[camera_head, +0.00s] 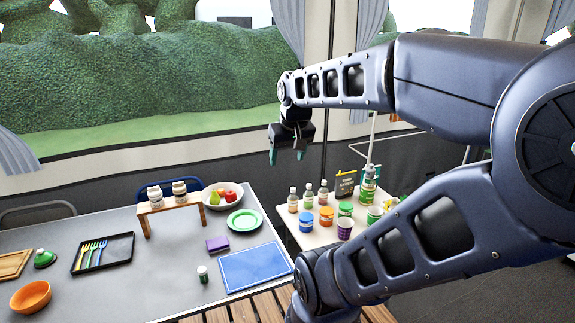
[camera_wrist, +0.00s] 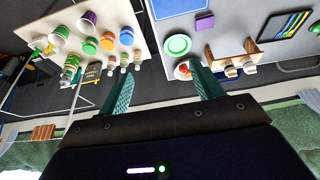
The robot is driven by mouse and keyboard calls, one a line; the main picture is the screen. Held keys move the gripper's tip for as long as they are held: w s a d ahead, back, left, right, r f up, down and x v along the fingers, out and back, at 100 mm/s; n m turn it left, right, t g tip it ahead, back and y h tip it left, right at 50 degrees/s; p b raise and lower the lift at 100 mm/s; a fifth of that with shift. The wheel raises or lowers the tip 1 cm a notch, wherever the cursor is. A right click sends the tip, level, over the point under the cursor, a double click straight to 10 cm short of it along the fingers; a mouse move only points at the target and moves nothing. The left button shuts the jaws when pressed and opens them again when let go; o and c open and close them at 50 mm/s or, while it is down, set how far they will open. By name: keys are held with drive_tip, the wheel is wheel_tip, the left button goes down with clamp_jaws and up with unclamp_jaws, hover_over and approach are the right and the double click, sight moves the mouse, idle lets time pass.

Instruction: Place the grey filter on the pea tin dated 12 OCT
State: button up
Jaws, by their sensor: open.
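My gripper (camera_head: 287,155) hangs above the gap between the two tables, pointing down, open and empty. In the wrist view its two teal fingers (camera_wrist: 160,75) are apart with nothing between them. Several tins and tubs stand on the small side table, among them a blue-lidded one (camera_head: 306,220), an orange-lidded one (camera_head: 327,215) and a green-topped one (camera_head: 345,209). A green-banded stack or tall container (camera_head: 368,188) stands behind them. I cannot tell which is the pea tin; no date is readable. I cannot pick out the grey filter.
The side table (camera_head: 322,238) also holds small bottles (camera_head: 308,196), a purple cup (camera_head: 344,228) and a dark sign (camera_head: 345,184). The large grey table (camera_head: 150,270) holds a blue board (camera_head: 255,267), green plate (camera_head: 244,222), fruit bowl (camera_head: 218,203), wooden stand (camera_head: 170,208) and cutlery tray (camera_head: 112,262).

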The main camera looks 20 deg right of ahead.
drive_tip(key=s, duration=0.1)
drive_tip(key=s+a+f, duration=0.1)
drive_tip(key=shift+s+a+f, duration=0.15)
drive_tip(key=shift+s+f, duration=0.1)
drive_tip(key=shift+s, duration=0.15)
